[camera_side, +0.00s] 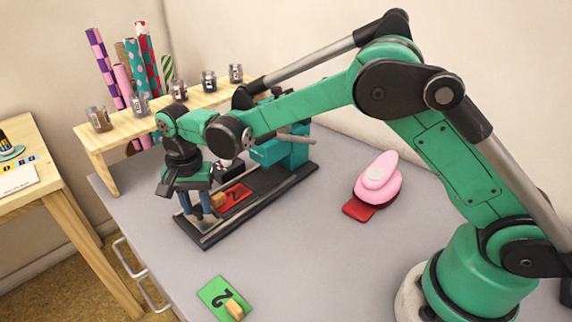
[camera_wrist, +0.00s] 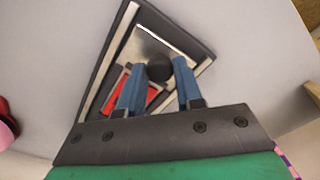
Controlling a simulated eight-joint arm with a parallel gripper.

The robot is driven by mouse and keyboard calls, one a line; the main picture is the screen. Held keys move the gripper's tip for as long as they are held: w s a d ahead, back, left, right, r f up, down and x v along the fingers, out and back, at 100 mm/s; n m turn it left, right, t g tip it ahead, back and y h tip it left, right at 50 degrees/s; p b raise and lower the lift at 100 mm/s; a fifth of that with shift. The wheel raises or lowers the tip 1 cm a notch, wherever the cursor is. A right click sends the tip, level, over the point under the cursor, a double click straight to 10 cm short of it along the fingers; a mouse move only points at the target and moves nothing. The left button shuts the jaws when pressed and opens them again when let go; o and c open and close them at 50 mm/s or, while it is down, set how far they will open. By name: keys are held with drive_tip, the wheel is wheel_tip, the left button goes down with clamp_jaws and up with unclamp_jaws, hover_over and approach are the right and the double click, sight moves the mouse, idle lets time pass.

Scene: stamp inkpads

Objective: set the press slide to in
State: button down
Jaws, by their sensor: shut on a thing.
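The press has a long dark base with pale rails (camera_side: 255,212) and a teal body (camera_side: 283,148) at its far right end. A slide plate (camera_wrist: 163,47) lies between the rails, at the end away from the teal body. A dark round knob (camera_wrist: 160,69) stands on it. My gripper (camera_side: 196,210) has its blue fingers down over this near left end. In the wrist view my gripper (camera_wrist: 158,78) is shut on the knob. A red stamp plate marked 2 (camera_side: 236,196) lies on the press beside my fingers; the left finger partly hides it in the wrist view.
A green plate marked 2 (camera_side: 220,296) with a wooden grip lies at the table's front. A pink punch (camera_side: 378,178) is on the right. A wooden shelf (camera_side: 150,122) with jars and paper rolls stands behind. The grey table between is clear.

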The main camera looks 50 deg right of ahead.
sight(232, 196)
drive_tip(key=d, duration=0.7)
drive_tip(key=shift+d, duration=0.4)
drive_tip(key=c, duration=0.6)
unclamp_jaws()
